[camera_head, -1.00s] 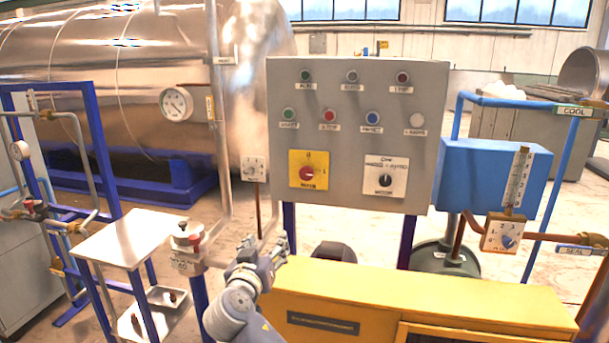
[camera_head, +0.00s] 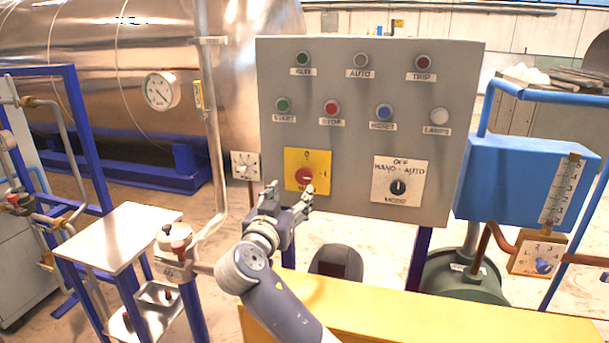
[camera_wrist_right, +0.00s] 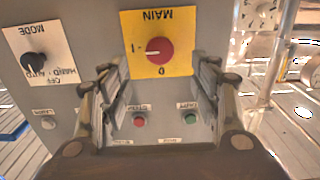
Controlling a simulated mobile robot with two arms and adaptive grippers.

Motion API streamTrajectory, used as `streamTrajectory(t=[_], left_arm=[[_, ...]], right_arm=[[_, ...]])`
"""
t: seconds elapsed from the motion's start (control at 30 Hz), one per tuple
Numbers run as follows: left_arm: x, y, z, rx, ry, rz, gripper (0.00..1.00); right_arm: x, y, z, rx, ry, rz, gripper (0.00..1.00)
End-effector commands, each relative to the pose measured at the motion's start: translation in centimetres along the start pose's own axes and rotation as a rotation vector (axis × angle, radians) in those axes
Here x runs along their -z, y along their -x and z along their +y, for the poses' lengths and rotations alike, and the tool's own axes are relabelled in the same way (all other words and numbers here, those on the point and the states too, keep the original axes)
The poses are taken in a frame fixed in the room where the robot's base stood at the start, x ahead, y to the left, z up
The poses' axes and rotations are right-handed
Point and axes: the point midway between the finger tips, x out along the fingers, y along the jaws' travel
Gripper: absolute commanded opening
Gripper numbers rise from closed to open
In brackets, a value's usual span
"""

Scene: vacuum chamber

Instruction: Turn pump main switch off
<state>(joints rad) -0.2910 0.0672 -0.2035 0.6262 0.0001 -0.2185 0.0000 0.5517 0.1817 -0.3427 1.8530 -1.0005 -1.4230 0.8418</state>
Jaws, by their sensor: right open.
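The main switch is a red rotary knob (camera_head: 304,176) on a yellow plate (camera_head: 293,158) at the lower left of the grey control panel (camera_head: 338,146). My right gripper (camera_head: 286,192) is open and empty, just in front of and below the plate, slightly covering its lower edge. In the right wrist view the red knob (camera_wrist_right: 159,50) sits above the space between the open fingers (camera_wrist_right: 162,85), apart from them. The plate there appears upside down and reads MAIN, and the knob's white mark points towards I. My left gripper is not in view.
A black MODE selector (camera_head: 398,187) is right of the main switch. Several push buttons and lamps line the panel above, including a red STOP button (camera_head: 332,107). A yellow cabinet (camera_head: 420,318) stands below, and a pipe valve (camera_head: 174,240) is left of my arm.

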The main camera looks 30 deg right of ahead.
Motion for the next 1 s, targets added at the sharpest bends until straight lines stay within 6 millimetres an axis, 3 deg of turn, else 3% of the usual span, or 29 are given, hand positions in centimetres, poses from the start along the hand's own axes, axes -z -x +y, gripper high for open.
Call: streamTrajectory(t=[0.3, 0.5, 0.73, 0.97, 1.0], left_arm=[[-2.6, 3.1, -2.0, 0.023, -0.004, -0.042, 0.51], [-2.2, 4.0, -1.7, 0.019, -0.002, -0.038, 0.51], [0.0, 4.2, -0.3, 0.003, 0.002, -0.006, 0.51], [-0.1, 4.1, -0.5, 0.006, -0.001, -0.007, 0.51], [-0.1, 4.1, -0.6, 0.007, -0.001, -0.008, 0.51]], right_arm=[[0.5, -6.1, 0.1, -0.003, 0.004, 0.001, 0.57], [0.3, -8.6, 0.1, -0.001, 0.001, 0.0, 0.57], [0.1, -9.6, 0.1, 0.0, -0.001, 0.0, 0.57], [0.0, -9.7, 0.1, 0.0, -0.001, 0.0, 0.57], [0.0, -9.7, 0.1, 0.0, -0.001, 0.0, 0.48]])
